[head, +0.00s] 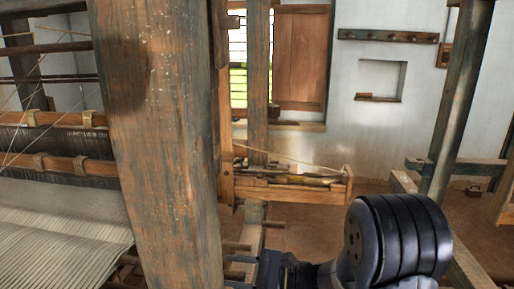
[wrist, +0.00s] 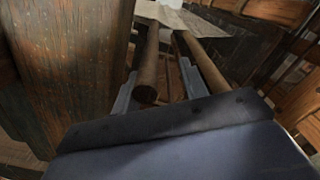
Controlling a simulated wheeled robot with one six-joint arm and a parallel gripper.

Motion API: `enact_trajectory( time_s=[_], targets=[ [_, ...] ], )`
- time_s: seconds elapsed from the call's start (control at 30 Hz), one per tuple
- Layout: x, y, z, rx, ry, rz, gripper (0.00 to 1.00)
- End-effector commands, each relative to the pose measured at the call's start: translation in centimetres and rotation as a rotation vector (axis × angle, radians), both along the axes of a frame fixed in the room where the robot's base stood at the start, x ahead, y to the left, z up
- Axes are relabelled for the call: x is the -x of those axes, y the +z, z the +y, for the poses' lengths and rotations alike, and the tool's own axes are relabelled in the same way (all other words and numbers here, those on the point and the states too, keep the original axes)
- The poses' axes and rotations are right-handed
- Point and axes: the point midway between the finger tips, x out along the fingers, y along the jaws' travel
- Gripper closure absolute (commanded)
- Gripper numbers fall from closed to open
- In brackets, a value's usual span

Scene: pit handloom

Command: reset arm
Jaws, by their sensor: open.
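My gripper (wrist: 160,86) shows in the wrist view, with two pale blue-grey fingers standing apart beyond its dark blue housing. It is open, and I see nothing held in it. A round wooden bar (wrist: 149,65) shows in front of the fingers, with its cut end towards me; a second bar (wrist: 204,62) runs to its right. I cannot tell whether the fingers touch either bar. In the head view my arm shows at the lower right, with a large dark joint; the gripper's fingers cannot be made out there.
A thick worn wooden post (head: 160,150) stands close in front, and a post also fills the left of the wrist view (wrist: 60,70). White cloth (head: 60,222) lies on the loom at left. A wooden shuttle box (head: 290,190) sits behind my arm. Another post (head: 458,100) stands at right.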

Motion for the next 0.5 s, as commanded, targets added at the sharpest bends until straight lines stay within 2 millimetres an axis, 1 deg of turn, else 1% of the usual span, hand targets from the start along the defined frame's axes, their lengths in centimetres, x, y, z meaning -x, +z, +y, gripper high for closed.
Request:
enact_trajectory(
  time_s=[0.03,0.2,0.33,0.5],
  targets=[
    [0.0,0.1,0.9,0.0,0.004,0.001,0.59],
    [0.0,0.0,2.9,0.0,0.002,0.0,0.59],
    [0.7,-0.1,2.8,0.0,-0.001,-0.001,0.59],
    [0.9,0.0,2.8,0.0,-0.001,0.0,0.59]
  ],
)
